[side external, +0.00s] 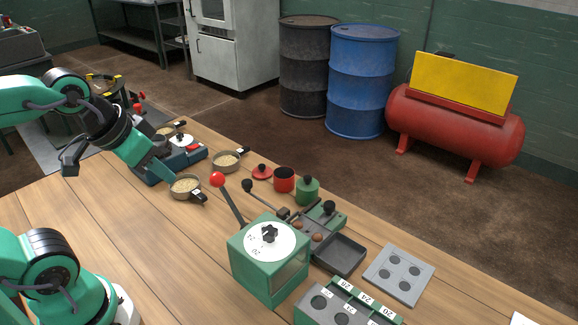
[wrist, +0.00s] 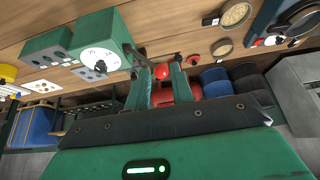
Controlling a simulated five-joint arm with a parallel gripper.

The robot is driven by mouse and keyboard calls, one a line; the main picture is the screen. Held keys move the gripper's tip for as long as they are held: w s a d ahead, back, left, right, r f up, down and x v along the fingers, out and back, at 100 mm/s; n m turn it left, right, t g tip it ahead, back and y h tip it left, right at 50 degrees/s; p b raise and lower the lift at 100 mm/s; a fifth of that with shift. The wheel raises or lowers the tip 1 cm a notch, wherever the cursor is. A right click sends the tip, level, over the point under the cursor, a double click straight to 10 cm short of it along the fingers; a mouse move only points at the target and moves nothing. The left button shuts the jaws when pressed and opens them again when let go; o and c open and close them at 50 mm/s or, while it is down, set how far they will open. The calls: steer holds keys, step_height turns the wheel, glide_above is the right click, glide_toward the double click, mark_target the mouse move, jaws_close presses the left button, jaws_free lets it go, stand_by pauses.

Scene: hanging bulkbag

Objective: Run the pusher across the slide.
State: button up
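What looks like the pusher is a small green block with a black knob (side external: 327,209), at the back of a grey slide plate (side external: 327,229). Brown lumps (side external: 311,230) lie at the plate's left part. An empty dark tray (side external: 342,254) adjoins its front. My gripper (side external: 157,168) is well to the left of the slide, pointing down near a blue scale-like device; contact there is unclear. In the wrist view, my gripper (wrist: 159,78) has its fingers apart with nothing held between them. The red lever ball shows beyond them. I cannot make out the pusher in the wrist view.
A green box with a white dial (side external: 268,241) and a red-ball lever (side external: 218,180) stand left of the slide. Pans of grain (side external: 186,184), a red cup (side external: 284,179), a green pot (side external: 308,190) and a grey hole plate (side external: 398,274) surround it.

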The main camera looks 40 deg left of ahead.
steer(key=shift+o, duration=0.3)
steer(key=o, duration=0.5)
steer(key=shift+w, duration=0.1)
steer(key=m+g, duration=0.5)
steer(key=m, duration=0.4)
glide_above(247, 181)
steer(key=f, duration=0.9)
steer(key=shift+s, duration=0.3)
steer(key=shift+w+f+g, duration=0.25)
steer(key=shift+f+g, duration=0.05)
steer(key=shift+f, duration=0.05)
steer(key=shift+f, duration=0.1)
steer(key=shift+f, duration=3.8)
